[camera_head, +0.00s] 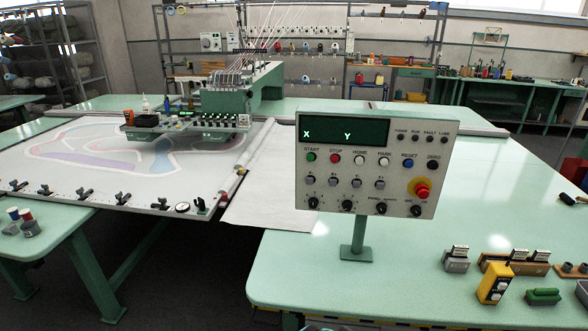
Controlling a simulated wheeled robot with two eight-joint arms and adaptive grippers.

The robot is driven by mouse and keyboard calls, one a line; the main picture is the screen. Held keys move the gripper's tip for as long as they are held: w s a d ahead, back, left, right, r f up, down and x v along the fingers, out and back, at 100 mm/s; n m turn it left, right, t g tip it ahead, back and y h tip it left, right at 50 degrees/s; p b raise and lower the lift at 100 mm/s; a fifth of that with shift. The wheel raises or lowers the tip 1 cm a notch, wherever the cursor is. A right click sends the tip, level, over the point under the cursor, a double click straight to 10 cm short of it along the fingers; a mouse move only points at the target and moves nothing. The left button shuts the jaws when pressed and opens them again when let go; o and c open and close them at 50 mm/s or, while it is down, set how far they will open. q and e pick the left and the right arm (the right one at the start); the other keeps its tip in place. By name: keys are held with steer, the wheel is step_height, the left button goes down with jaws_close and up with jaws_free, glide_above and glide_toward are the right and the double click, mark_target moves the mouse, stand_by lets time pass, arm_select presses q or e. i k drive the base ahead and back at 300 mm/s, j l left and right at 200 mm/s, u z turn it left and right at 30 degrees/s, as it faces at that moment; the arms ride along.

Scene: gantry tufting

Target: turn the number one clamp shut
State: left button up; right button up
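Several black clamps stand in a row along the front rail of the white tufting frame (140,206). They run from the far left clamp (18,186) through a middle clamp (122,198) to one near the right corner (160,202). Their number marks are too small to read, so I cannot tell which is number one. Whether each clamp is open or shut is also too small to tell. A round dial gauge (182,207) sits right of the clamps, with a dark green piece (200,205) beside it.
A control panel (375,165) stands on a post on the front table (400,285). A green tufting head (215,120) sits over the cloth. Spools (27,216) stand on the left table. A yellow device (494,283) and small blocks occupy the right table. A floor gap separates the tables.

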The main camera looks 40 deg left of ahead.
mark_target(163, 200)
steer(key=u, duration=2.4)
steer(key=i+j, duration=0.15)
steer(key=i, duration=0.3)
steer(key=i+j, duration=0.2)
steer(key=i, duration=0.25)
steer(key=i+j, duration=0.15)
steer(key=i, duration=0.3)
steer(key=i+j, duration=0.2)
steer(key=i, duration=0.2)
steer(key=i+j, duration=0.15)
steer(key=i, duration=0.3)
